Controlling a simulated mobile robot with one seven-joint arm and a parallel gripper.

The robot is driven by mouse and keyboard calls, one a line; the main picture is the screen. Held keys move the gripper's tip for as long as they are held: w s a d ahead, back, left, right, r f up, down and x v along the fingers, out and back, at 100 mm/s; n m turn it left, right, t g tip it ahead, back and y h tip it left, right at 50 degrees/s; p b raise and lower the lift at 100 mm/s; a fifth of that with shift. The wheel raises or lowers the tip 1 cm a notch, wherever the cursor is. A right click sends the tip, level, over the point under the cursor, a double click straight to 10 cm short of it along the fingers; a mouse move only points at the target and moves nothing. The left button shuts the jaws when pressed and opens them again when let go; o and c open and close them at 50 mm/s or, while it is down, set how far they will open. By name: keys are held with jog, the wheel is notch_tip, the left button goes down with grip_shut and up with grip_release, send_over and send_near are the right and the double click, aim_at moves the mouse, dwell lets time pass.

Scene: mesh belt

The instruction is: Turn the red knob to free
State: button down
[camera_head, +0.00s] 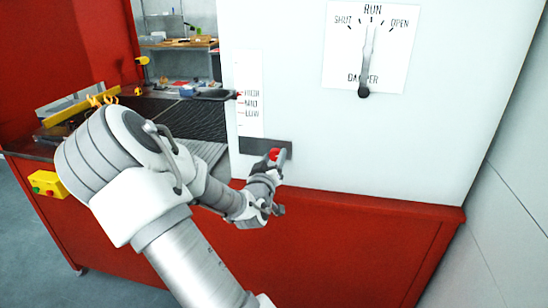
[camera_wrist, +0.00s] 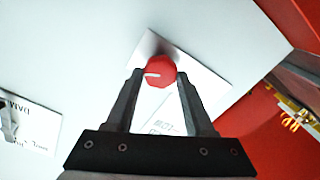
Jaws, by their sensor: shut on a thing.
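The red knob (camera_head: 273,154) sits at the dark plate (camera_head: 248,145) low on the white panel. In the wrist view the red knob (camera_wrist: 160,72) is round, with a white pointer line on its face toward the left of the picture. My gripper (camera_head: 276,162) reaches it from the front. In the wrist view my gripper (camera_wrist: 159,77) has one finger on each side of the knob and is shut on it.
A damper lever (camera_head: 366,70) on a white dial stands at the upper right, pointing near RUN. A slider scale (camera_head: 250,100) is above the knob. A mesh belt (camera_head: 185,118) runs at the left. A yellow button box (camera_head: 48,184) hangs on the red housing.

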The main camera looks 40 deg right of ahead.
jog(key=n+p, duration=0.1)
jog(key=n, duration=0.5)
jog(key=shift+a+f, duration=0.1)
jog(key=n+p, duration=0.1)
jog(key=n, duration=0.5)
jog(key=shift+f, duration=0.1)
jog(key=shift+n, duration=0.4)
jog(key=shift+c, duration=1.3)
grip_release()
